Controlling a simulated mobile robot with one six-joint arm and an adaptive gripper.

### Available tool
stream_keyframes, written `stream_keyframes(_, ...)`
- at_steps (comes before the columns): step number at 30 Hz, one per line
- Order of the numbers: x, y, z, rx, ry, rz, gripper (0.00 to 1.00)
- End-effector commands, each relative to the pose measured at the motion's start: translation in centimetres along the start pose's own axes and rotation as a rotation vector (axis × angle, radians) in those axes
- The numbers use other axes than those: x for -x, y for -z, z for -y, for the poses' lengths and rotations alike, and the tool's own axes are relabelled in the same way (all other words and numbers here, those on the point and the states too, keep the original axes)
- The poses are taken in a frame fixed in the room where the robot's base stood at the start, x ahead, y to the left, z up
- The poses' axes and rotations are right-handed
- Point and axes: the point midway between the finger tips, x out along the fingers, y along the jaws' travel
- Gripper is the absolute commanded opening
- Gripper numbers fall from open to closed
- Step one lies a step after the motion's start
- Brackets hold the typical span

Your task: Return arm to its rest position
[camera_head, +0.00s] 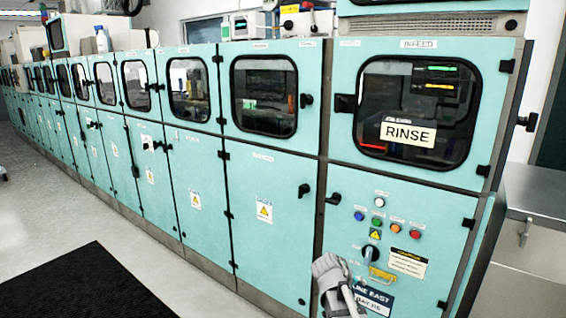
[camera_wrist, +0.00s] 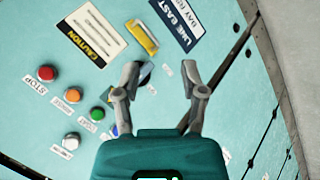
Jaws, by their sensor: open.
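In the wrist view, my gripper (camera_wrist: 161,80) is open, its two grey fingers spread with nothing between them. It is in front of the teal control panel of the RINSE cabinet. A dark rotary knob (camera_wrist: 146,71) shows partly hidden behind the left finger; it also shows in the head view (camera_head: 371,253). The gap between fingertips and panel is hard to judge. In the head view, a grey part of my arm (camera_head: 334,285) reaches up from the bottom edge in front of the panel's lower left.
The panel carries a yellow handle (camera_head: 382,274), a red button (camera_head: 415,234), an orange button (camera_head: 397,229) and a LINE EAST plate (camera_wrist: 180,22). A row of teal cabinets runs left. A metal counter (camera_head: 535,195) stands right. A black mat (camera_head: 80,285) lies on open floor.

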Motion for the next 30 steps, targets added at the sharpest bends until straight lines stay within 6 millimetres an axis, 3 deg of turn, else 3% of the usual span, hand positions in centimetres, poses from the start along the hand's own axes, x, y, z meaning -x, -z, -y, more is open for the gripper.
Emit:
stream_keyframes(1,0.1,-1.9,0.5,-0.023,0.051,0.033,0.54)
stream_keyframes(6,0.8,-6.7,3.1,-0.095,0.246,0.144,0.54)
stream_keyframes(12,2.4,-10.5,5.6,-0.148,0.433,0.24,0.54)
stream_keyframes(25,5.5,-14.8,8.5,-0.194,0.682,0.349,0.54)
stream_keyframes(30,6.7,-14.0,7.2,-0.192,0.675,0.346,0.54)
